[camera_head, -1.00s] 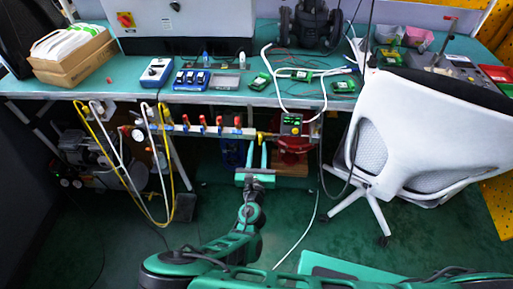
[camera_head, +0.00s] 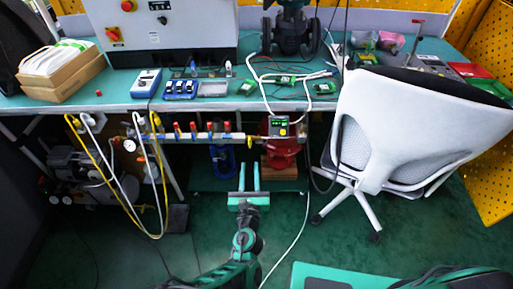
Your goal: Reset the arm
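My green arm reaches up from the bottom of the head view. My gripper (camera_head: 249,181) points away from me toward the space under the bench. Its two teal fingers stand apart and parallel with nothing between them. It hangs in front of the low shelf, below the pipe manifold and clear of it. A black valve body (camera_head: 292,30) stands on the bench top (camera_head: 240,97) at the back.
A manifold with red-handled valves (camera_head: 193,130) runs under the bench edge, with yellow and white hoses (camera_head: 158,195) looping down at left. A white office chair (camera_head: 405,125) stands at right. A white cable (camera_head: 290,243) crosses the green floor. A red valve (camera_head: 281,150) sits under the bench.

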